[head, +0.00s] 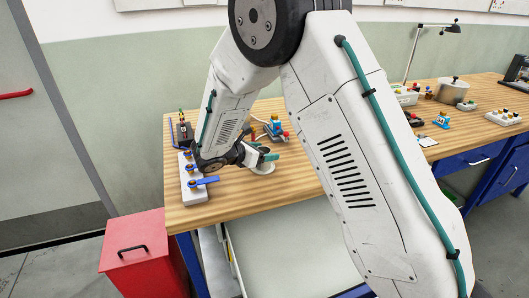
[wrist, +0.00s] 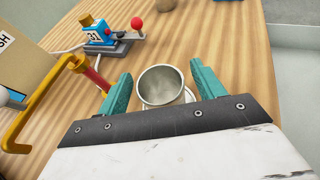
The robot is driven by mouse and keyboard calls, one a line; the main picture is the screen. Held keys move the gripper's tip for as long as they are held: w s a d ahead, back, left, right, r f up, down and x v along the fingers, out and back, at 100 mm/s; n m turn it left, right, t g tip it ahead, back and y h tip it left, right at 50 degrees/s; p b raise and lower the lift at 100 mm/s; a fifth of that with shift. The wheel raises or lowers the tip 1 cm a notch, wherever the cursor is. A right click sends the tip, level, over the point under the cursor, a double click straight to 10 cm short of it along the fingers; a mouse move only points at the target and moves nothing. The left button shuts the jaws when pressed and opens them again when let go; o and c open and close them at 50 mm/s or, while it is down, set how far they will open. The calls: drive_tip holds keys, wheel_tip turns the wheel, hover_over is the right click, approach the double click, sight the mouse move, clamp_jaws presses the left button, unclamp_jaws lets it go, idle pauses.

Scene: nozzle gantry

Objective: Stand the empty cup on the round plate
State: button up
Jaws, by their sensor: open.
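The empty cup (wrist: 163,86) is grey-white and upright in the wrist view, with its open mouth facing the camera. The cup appears to be over or on the plate; contact is hidden.
A blue device marked 31 (wrist: 103,36) with a red knob stands beyond the fingers. A yellow-handled lever (wrist: 40,110) on a red pipe is close to the left finger. A valve block (head: 190,181) sits at the table's left edge. Bare wood lies to the right.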

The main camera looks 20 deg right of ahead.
drive_tip(key=v, duration=1.1)
drive_tip(key=s+d+r+m+g+y, duration=0.3)
drive_tip(key=s+d+r+m, duration=0.35)
drive_tip(key=s, duration=0.25)
drive_tip(key=s+d+r+m+g+y, duration=0.2)
drive_tip(key=s+d+r+m, duration=0.3)
drive_tip(key=s+d, duration=0.25)
drive_tip(key=s+a+r+m+t+y, duration=0.1)
drive_tip(key=s+m+y, duration=0.6)
drive_tip(key=s, duration=1.2)
drive_tip(key=shift+s+a+r+m+y, duration=0.15)
drive_tip(key=shift+a+r+m+y, duration=0.2)
drive_tip(key=shift+m, duration=1.6)
